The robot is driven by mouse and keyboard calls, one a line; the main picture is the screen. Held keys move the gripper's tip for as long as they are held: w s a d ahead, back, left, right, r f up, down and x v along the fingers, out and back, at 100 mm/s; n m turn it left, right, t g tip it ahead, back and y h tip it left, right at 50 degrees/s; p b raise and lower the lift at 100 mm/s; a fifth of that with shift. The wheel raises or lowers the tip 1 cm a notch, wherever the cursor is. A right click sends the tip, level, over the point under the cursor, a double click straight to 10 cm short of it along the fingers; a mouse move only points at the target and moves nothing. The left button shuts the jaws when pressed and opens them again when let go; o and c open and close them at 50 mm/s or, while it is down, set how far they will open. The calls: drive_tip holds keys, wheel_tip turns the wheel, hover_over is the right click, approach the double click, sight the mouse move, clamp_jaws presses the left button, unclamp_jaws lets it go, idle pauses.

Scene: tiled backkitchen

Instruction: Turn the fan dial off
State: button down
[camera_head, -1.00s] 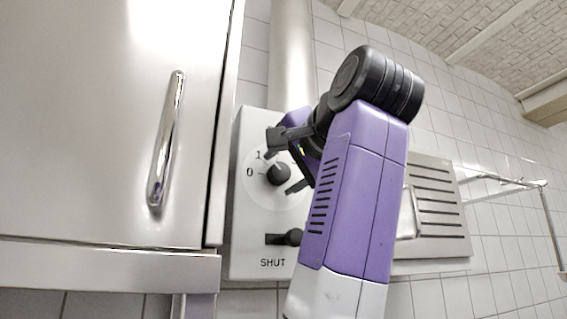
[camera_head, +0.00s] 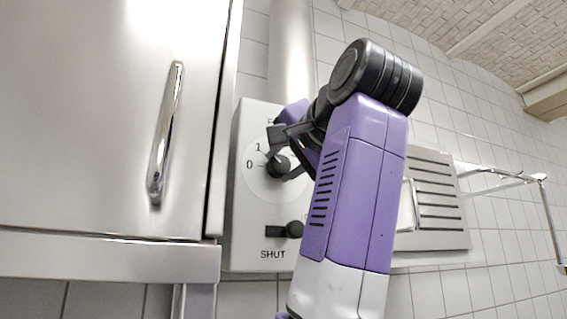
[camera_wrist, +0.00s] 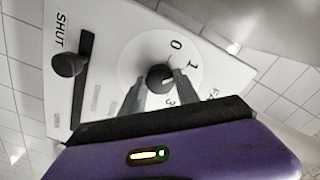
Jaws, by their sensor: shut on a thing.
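The fan dial is a round black knob (camera_head: 276,168) on a pale control panel (camera_head: 250,230), with 0 and 1 printed at its left in the head view. In the wrist view the knob (camera_wrist: 158,75) shows a small white mark, with 0, 1 and 3 around it. Which number the mark points at is hard to tell. My gripper (camera_head: 283,161) has one finger above and one below the knob and is shut on it. In the wrist view my gripper (camera_wrist: 162,82) has its grey fingers on both sides of the knob.
A black slide switch with a round knob (camera_head: 294,230), labelled SHUT, sits below the dial. A steel cabinet door with a handle (camera_head: 165,135) is close at the left. A louvred vent plate (camera_head: 437,205) and a metal rail (camera_head: 510,180) are on the tiled wall at right.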

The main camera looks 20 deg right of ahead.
drive_tip(key=n+b, duration=0.1)
drive_tip(key=n, duration=0.3)
drive_tip(key=shift+d+f+n, duration=0.1)
drive_tip(key=shift+n, duration=2.1)
drive_tip(key=c, duration=0.9)
unclamp_jaws()
drive_tip(key=s+b, duration=0.3)
drive_tip(key=s, duration=0.4)
drive_tip(key=shift+s+b, duration=0.35)
drive_tip(key=shift+s, duration=0.05)
